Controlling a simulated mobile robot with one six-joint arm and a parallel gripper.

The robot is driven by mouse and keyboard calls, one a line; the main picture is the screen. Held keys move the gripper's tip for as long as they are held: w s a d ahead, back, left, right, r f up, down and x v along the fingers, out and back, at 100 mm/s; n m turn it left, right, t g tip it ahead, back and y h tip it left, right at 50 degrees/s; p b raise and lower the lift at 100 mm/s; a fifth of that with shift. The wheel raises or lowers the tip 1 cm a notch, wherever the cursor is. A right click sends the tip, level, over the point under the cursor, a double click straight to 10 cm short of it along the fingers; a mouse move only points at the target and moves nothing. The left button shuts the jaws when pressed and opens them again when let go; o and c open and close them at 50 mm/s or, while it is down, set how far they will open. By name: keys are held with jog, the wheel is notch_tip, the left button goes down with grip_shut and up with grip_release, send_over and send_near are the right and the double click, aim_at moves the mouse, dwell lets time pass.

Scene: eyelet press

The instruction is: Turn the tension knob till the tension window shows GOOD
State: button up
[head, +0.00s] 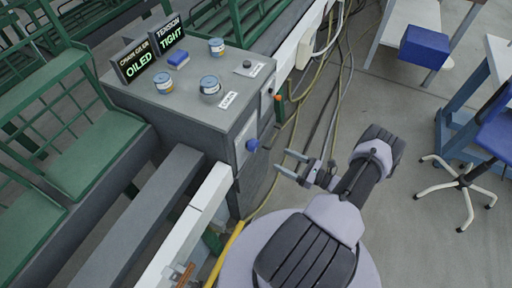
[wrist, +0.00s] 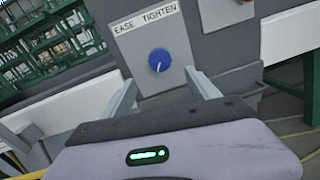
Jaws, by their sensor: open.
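The tension window (head: 168,34) stands on top of the grey cabinet and reads TIGHT in green. The blue tension knob (head: 252,144) sits on a light plate on the cabinet's side face. In the wrist view the knob (wrist: 159,60) has a white pointer mark near its middle, and a label (wrist: 146,20) above it reads EASE TIGHTEN. My gripper (head: 282,162) is open and empty, to the right of the knob and apart from it. In the wrist view its two fingers (wrist: 163,90) stand wide apart, one on each side below the knob.
Cables (head: 318,100) lie on the floor behind my arm. A blue chair (head: 490,135) stands far right, with open floor between.

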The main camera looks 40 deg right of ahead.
aim_at(256, 147)
jog(key=b+x, duration=0.1)
jog(key=x, duration=1.1)
jog(key=shift+a, duration=0.15)
jog(key=shift+c, duration=0.2)
jog(key=c, duration=1.3)
jog(key=shift+f, duration=0.1)
jog(key=shift+b, duration=0.3)
jog(key=n+b, duration=0.1)
jog(key=n, duration=0.2)
jog(key=shift+f+n, duration=0.1)
jog(key=shift+n, duration=0.3)
jog(key=shift+n+b, duration=0.65)
jog(key=shift+n, duration=1.35)
